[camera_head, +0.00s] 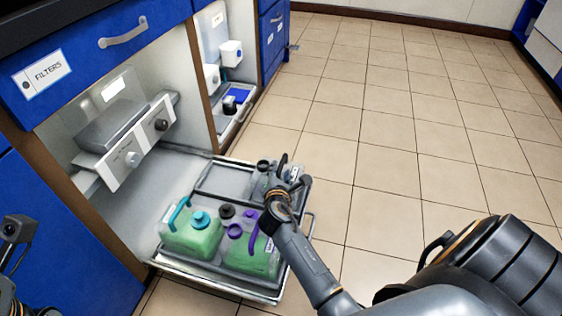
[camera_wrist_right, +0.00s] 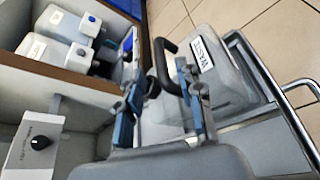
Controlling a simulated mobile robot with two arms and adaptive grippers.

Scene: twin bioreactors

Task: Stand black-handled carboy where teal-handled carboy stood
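The black-handled carboy (camera_wrist_right: 228,88) is a pale grey jug labelled WASTE, with a curved black handle (camera_wrist_right: 166,55). In the head view it stands in the far right part of the pull-out tray, mostly covered by my right gripper (camera_head: 285,178). In the wrist view the right fingers (camera_wrist_right: 163,95) are spread, with the handle between or just beyond their tips; contact is unclear. The teal-handled carboy (camera_head: 190,240) holds green liquid and stands at the tray's near left. My left arm shows only in part at the lower left edge; its fingers are not clear.
A purple-handled carboy (camera_head: 250,257) with green liquid stands right of the teal one. The tray (camera_head: 215,287) has a raised metal rim; its far left part (camera_head: 222,180) looks empty. Cabinet walls and a grey unit (camera_head: 130,148) lie left. Tiled floor (camera_head: 400,140) is clear at right.

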